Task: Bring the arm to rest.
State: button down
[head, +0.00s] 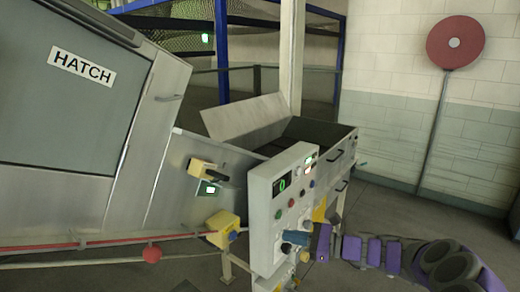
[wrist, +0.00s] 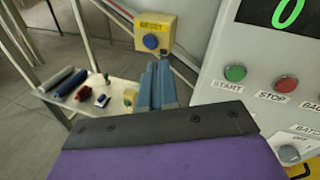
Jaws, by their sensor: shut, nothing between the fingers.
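My gripper (wrist: 158,68) shows in the wrist view as narrow blue-grey fingers pressed together, with nothing between them. The black edge and purple body of my wrist fill the bottom of that view. In the head view my purple arm comes in from the lower right, and the blue-grey gripper (head: 294,238) is in front of the lower part of the control panel (head: 262,215). In the wrist view the fingertips appear just below a yellow box with a blue button (wrist: 153,34). I cannot tell the gap to it.
The panel (wrist: 215,100) stands close on the right in the wrist view, with START and STOP buttons. A pale shelf (wrist: 85,117) with small tools is at left.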

jog(key=s+a+f+n+g+h+b, duration=0.15)
jog(key=s+a+n+g, duration=0.35)
jog(key=s, duration=0.6)
jog(key=s+a+n+g+h+b, duration=0.3)
jog(key=s+a+n, duration=0.4)
jog(key=s, duration=0.4)
jog(key=s+d+f+n+h+b, duration=0.3)
jog(key=s+d+f+h, duration=0.2)
jog(key=s, duration=0.6)
jog(key=s+d+f+n+h+b, duration=0.3)
jog(key=s+d+f+h, duration=0.3)
jog(key=s+d, duration=0.4)
jog(key=shift+s+f+n, duration=0.6)
jog(key=shift+f+n, duration=0.1)
jog(key=shift+n, duration=0.1)
